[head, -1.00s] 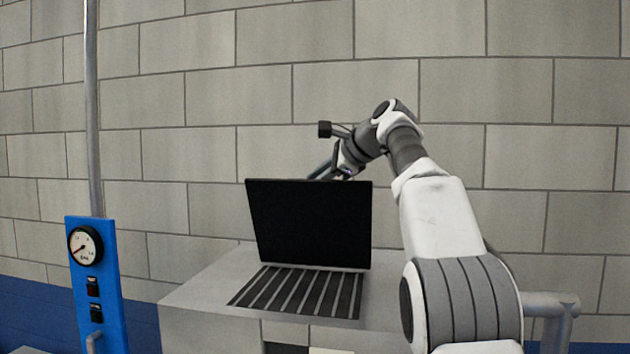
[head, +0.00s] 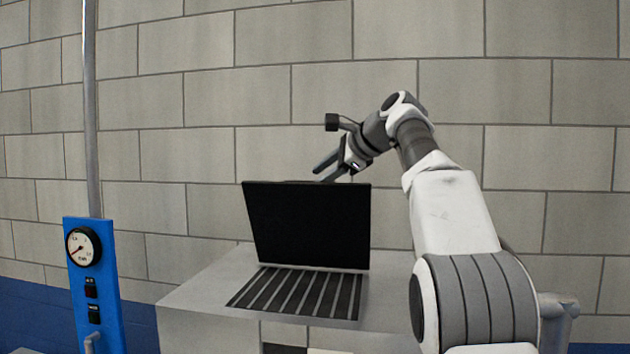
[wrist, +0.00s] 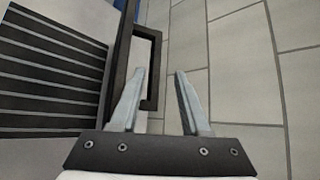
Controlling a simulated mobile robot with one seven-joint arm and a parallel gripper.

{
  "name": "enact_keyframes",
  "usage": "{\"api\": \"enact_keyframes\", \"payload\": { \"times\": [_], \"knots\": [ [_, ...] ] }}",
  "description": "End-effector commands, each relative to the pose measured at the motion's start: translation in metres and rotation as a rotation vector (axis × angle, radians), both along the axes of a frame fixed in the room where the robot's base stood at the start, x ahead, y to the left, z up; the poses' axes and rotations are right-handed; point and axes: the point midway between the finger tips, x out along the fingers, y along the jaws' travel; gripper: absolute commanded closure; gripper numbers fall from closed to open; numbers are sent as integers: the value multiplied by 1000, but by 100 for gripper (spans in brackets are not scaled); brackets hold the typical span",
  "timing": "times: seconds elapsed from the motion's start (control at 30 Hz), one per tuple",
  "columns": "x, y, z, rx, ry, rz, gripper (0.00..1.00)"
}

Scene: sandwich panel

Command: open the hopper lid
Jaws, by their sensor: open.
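The black hopper lid (head: 308,226) stands up, tilted slightly back, at the rear of the slatted grille (head: 297,293) on the grey hopper top. In the wrist view the lid shows edge-on (wrist: 118,60), with a dark bar handle (wrist: 154,70) on its back side. My gripper (head: 328,168) is behind and just above the lid's top edge, near its right half. In the wrist view my gripper (wrist: 155,88) is open, with the handle's lower end at or near the left finger. I cannot tell whether they touch.
A blue panel (head: 94,315) with a round gauge (head: 83,247) and two black switches stands at the left, below a vertical metal pipe (head: 91,110). A block wall (head: 200,90) rises behind the hopper. The grey top (head: 215,290) left of the grille is clear.

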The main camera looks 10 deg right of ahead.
Motion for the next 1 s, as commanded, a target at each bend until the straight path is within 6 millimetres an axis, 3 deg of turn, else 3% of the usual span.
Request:
{"api": "enact_keyframes", "payload": {
  "times": [0.5, 0.7, 1.0],
  "knots": [
    [-87, -62, 61, -1, -3, -5, 54],
    [-103, -72, 72, 0, -2, -2, 54],
    [-107, -74, 75, 0, -1, -2, 54]
  ]
}}
